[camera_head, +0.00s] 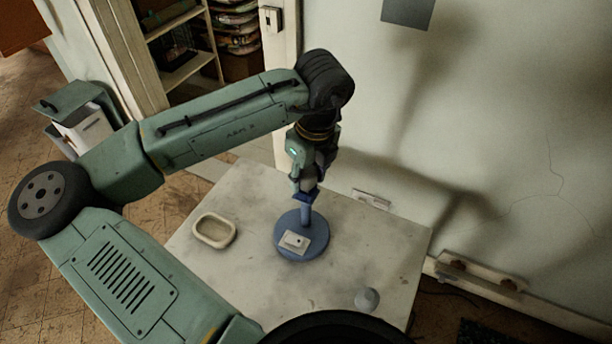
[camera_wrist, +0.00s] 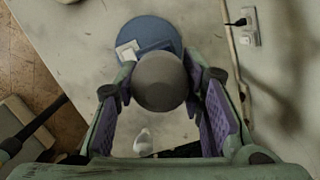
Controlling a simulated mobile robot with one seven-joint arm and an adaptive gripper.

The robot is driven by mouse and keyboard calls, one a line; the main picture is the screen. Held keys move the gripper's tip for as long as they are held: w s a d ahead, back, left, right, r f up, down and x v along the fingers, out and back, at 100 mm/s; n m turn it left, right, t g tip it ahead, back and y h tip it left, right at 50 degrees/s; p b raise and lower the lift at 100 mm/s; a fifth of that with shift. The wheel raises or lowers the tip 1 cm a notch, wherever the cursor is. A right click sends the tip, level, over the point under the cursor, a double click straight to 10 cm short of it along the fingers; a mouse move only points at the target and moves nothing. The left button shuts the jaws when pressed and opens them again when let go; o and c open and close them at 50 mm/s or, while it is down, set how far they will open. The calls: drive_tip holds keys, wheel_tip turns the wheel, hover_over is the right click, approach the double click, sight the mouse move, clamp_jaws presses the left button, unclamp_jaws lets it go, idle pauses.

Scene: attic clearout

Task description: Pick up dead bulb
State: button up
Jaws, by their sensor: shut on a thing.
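My gripper (camera_head: 306,184) points down over the blue lamp on the table. In the wrist view, my gripper (camera_wrist: 167,95) has its purple-padded fingers on both sides of a dull grey round bulb (camera_wrist: 160,82) and is shut on it. The lamp has a round blue base (camera_head: 290,246), which also shows beyond the bulb in the wrist view (camera_wrist: 150,27). Its short blue stem (camera_head: 305,214) rises to just under the fingers. I cannot tell whether the bulb still sits in the socket. A second, pale bulb (camera_head: 367,299) lies apart on the table; it shows in the wrist view (camera_wrist: 143,140).
The pale table (camera_head: 196,267) stands against the wall. An empty cream oval dish (camera_head: 213,231) is left of the lamp. A small light plate (camera_head: 294,242) lies on the lamp base. A wall outlet (camera_wrist: 249,25) with a plug is close to the table. Bare tabletop surrounds these things.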

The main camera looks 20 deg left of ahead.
sight(305, 171)
drive_tip(key=shift+r, duration=0.45)
drive_tip(key=shift+s+r+b, duration=0.2)
drive_tip(key=shift+r+b, duration=0.15)
drive_tip(key=shift+r, duration=0.3)
drive_tip(key=shift+s+r+b, duration=0.2)
drive_tip(key=shift+r+b, duration=0.1)
drive_tip(key=shift+r, duration=0.3)
drive_tip(key=s+d+r+b, duration=0.1)
drive_tip(key=s+b, duration=0.2)
drive_tip(key=s, duration=1.2)
drive_tip(key=shift+r, duration=0.35)
